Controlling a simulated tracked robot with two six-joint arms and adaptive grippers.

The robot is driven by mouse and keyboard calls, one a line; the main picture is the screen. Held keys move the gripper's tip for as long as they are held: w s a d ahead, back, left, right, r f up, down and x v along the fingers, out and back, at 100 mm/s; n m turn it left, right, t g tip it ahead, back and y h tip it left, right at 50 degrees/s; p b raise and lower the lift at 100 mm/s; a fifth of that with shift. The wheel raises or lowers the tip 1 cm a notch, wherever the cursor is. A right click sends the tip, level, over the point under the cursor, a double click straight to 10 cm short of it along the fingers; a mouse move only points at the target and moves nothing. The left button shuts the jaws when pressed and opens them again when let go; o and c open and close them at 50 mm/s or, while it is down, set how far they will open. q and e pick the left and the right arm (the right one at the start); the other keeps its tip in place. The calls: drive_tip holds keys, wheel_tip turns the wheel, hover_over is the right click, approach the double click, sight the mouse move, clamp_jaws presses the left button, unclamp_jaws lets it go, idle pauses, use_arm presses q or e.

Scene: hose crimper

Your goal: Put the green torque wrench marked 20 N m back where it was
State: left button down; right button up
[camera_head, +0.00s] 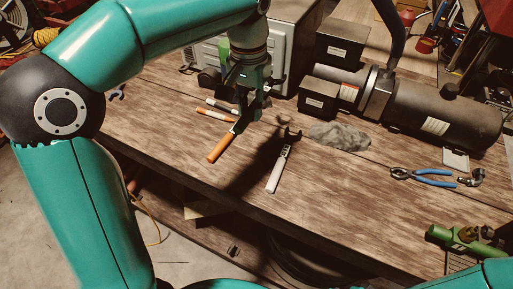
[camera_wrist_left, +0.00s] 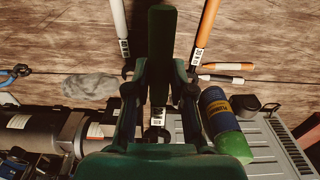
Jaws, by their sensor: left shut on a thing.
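My left gripper (camera_head: 252,103) is shut on the green torque wrench, whose dark green handle (camera_wrist_left: 161,45) runs between its fingers in the left wrist view. A small white label shows near the wrench's head, too small to read. In the head view, the gripper hides much of the wrench. It hangs over the workbench, and a dark shadow lies below it. A white-handled wrench (camera_head: 275,177) and an orange-handled wrench (camera_head: 219,149) lie on the bench on either side; both also show in the left wrist view. My right gripper is out of view.
Behind stand a grey cabinet (camera_head: 292,35) and a black cylindrical machine (camera_head: 440,113). A grey rag (camera_head: 339,136), two marker-like sticks (camera_wrist_left: 222,78), a green can (camera_wrist_left: 222,122) and blue-handled pliers (camera_head: 425,178) lie or stand around. The front middle of the bench (camera_head: 340,205) is bare.

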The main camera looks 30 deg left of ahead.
sight(253, 160)
use_arm(q)
wheel_tip(253, 160, down, 16)
drive_tip(key=shift+d+f, duration=0.15)
idle(0.3)
drive_tip(key=c, duration=1.5)
unclamp_jaws()
drive_tip(key=shift+f, duration=0.15)
drive_tip(key=o, duration=0.5)
drive_tip(key=shift+r+p, duration=0.2)
drive_tip(key=shift+p, duration=0.1)
wheel_tip(253, 160, up, 12)
drive_tip(key=shift+s, duration=0.1)
